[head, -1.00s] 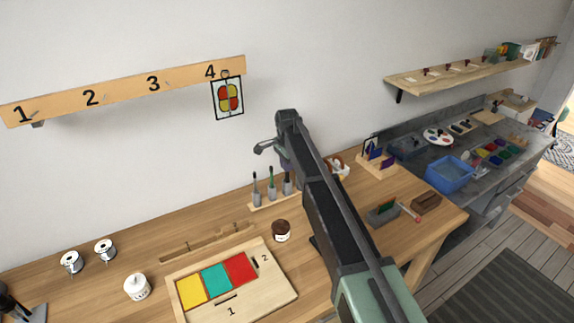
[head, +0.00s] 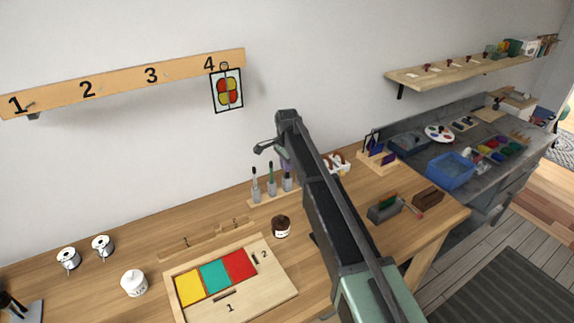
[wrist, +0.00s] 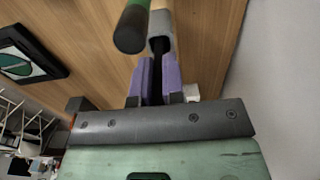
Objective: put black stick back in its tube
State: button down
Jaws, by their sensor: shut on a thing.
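A small wooden stand (head: 262,202) on the table holds grey tubes. A dark-topped stick (head: 254,174) stands in the left tube. A green stick (head: 270,170) stands in the middle tube, and its dark end shows close up in the wrist view (wrist: 131,35). My gripper (head: 285,158) is above the right tube (head: 287,186), partly hidden by my arm. In the wrist view its purple fingers (wrist: 157,72) are shut on the thin black stick (wrist: 157,85). A grey tube (wrist: 161,24) lies just beyond the fingertips, in line with the stick. I cannot tell whether the stick is inside it.
A dark brown jar (head: 281,226) and a wooden board with coloured tiles (head: 270,285) stand in front. A card (head: 227,92) hangs under the 4 on the wall rail. A grey block (head: 383,210) is right of my arm.

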jog(key=shift+f, duration=0.15)
jog(key=c, duration=0.7)
grip_release()
jog(key=shift+o, duration=0.2)
notch_tip(320, 180, up, 7)
jog(key=p, duration=0.7)
